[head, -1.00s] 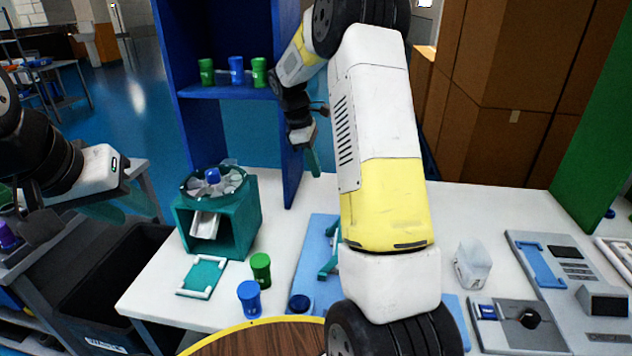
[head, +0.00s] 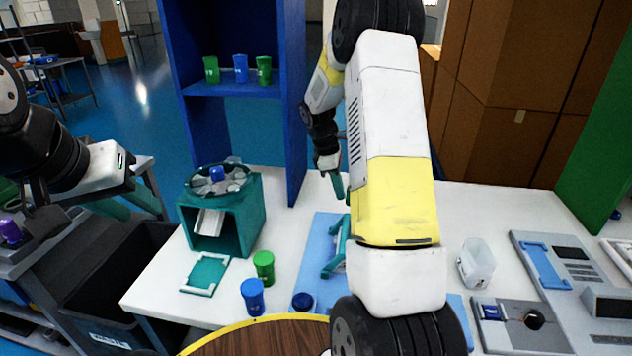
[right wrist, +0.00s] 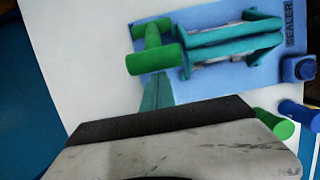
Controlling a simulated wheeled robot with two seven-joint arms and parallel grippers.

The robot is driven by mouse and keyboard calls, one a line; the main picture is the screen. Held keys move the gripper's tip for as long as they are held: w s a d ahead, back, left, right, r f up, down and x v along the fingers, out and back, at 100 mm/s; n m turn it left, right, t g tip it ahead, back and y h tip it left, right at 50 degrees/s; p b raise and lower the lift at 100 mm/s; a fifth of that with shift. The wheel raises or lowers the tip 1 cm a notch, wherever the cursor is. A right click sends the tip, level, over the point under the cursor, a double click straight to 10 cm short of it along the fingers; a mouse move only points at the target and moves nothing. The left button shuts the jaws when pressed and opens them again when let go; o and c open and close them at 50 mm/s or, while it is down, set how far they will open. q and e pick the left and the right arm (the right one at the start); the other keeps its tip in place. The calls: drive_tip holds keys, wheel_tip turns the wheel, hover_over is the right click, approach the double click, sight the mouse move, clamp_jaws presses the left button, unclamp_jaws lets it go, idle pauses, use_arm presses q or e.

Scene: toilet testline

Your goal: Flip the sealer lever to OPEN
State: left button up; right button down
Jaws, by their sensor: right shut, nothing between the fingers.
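The sealer has a blue base (head: 318,240) with teal bars (head: 336,248); my right arm hides much of it in the head view. In the right wrist view its base (right wrist: 208,85) carries a "SEALER" label, long teal bars (right wrist: 225,40) and a green T-shaped lever handle (right wrist: 154,58) at their left end. My right gripper (head: 338,187) is shut and empty, fingers pointing down behind the sealer. In the wrist view its fingertips (right wrist: 157,85) appear just below the green handle; contact is unclear. My left gripper (head: 128,207) is open and empty, far left over the bin.
A teal dispenser (head: 225,215), a green cup (head: 264,268) and a blue cup (head: 252,297) stand left of the sealer. A clear container (head: 477,264) and a grey panel (head: 570,285) are right. A blue shelf (head: 235,91) rises behind.

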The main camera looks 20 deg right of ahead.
drive_tip(key=shift+d+r, duration=0.15)
drive_tip(key=shift+d, duration=0.05)
idle(0.3)
drive_tip(key=s+d+t+y, duration=0.3)
drive_tip(key=d+y, duration=0.3)
drive_tip(key=d, duration=0.2)
drive_tip(key=s+d+r+t+y, duration=0.1)
drive_tip(key=s+d+t+y, duration=0.1)
drive_tip(key=s+d+y, duration=0.3)
drive_tip(key=shift+d+r+t+y, duration=0.25)
drive_tip(key=shift+d+t+y, duration=0.15)
drive_tip(key=shift+d, duration=1.35)
